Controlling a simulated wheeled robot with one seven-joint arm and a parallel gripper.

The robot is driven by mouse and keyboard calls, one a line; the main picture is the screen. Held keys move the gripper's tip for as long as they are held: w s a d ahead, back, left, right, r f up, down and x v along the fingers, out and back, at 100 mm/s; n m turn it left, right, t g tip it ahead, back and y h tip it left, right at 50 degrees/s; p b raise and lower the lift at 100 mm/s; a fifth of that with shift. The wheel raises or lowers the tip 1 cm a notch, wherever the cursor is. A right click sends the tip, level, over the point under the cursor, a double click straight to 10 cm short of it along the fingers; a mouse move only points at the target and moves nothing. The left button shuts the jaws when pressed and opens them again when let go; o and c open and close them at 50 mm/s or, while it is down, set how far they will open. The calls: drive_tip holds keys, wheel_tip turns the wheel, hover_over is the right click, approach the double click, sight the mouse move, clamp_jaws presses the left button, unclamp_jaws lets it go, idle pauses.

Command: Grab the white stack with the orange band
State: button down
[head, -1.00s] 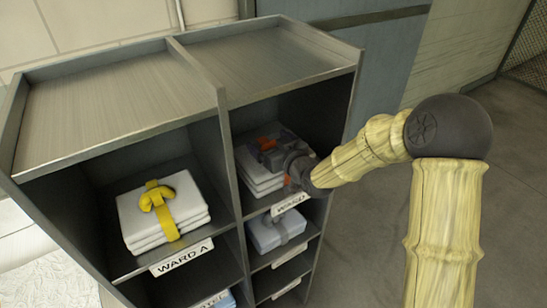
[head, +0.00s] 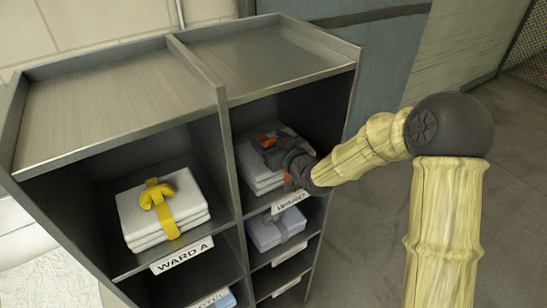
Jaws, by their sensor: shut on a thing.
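The white stack with the orange band (head: 251,172) lies in the upper right compartment of the grey shelf unit. My gripper (head: 273,147) reaches into that compartment from the right and is shut at the top of the stack, on its orange band (head: 262,141). The gripper and wrist hide much of the band and the stack's right side. The stack appears to rest on the compartment floor.
The grey shelf unit (head: 222,100) has a divider left of my gripper. A white stack with a yellow band (head: 130,218) sits in the left compartment, labelled WARD A. A pale stack with a grey band (head: 262,234) lies below my gripper. Open floor (head: 370,250) is at right.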

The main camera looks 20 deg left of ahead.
drive_tip(key=shift+r, duration=0.2)
drive_tip(key=shift+d+r+b, duration=0.1)
drive_tip(key=shift+b, duration=0.4)
wheel_tip(320, 180, up, 7)
drive_tip(key=shift+s+f+b, duration=0.1)
drive_tip(key=shift+f+b, duration=0.1)
drive_tip(key=shift+b, duration=0.85)
drive_tip(key=f+b+v, duration=0.2)
drive_tip(key=f+v, duration=0.1)
drive_tip(key=v, duration=1.6)
drive_tip(key=shift+s+d+b, duration=0.3)
drive_tip(key=shift+s, duration=0.05)
